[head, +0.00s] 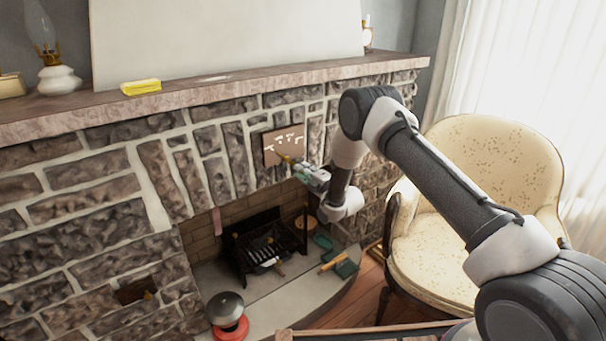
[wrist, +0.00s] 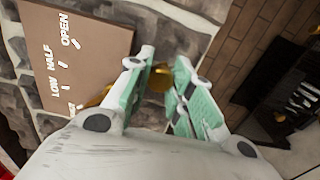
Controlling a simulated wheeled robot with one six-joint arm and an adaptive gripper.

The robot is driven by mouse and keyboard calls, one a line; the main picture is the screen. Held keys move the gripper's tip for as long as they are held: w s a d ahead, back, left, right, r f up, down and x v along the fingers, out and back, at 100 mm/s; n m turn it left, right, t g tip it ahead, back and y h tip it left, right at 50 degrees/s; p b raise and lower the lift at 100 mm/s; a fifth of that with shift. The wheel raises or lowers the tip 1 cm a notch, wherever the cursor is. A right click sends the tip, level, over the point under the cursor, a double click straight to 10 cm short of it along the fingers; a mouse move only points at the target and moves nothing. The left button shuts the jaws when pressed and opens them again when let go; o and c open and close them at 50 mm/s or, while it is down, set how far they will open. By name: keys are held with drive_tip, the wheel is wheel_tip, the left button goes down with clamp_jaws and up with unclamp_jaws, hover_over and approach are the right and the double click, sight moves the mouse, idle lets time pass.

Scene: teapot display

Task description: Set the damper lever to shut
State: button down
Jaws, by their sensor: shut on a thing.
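The brown damper plate (head: 284,146) is on the stone fireplace front, above the firebox opening. In the wrist view the plate (wrist: 75,50) shows white marks and the words OPEN, HALF and LOW; a further label at its lower edge is mostly hidden. The brass damper lever (head: 287,158) sticks out from the plate. In the wrist view its rounded brass end (wrist: 160,78) lies between the green finger pads. My gripper (wrist: 164,68) is shut on the lever; it also shows in the head view (head: 307,171). Which mark the lever points at is unclear.
The mantel shelf (head: 200,90) runs above, with a yellow block (head: 141,87) and a white oil lamp (head: 58,79). Below are a black grate (head: 262,250) and a pot on a red base (head: 229,318). A cream armchair (head: 500,170) stands at the right.

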drive_tip(key=shift+d, duration=0.15)
drive_tip(key=c, duration=1.2)
unclamp_jaws()
drive_tip(key=v, duration=1.2)
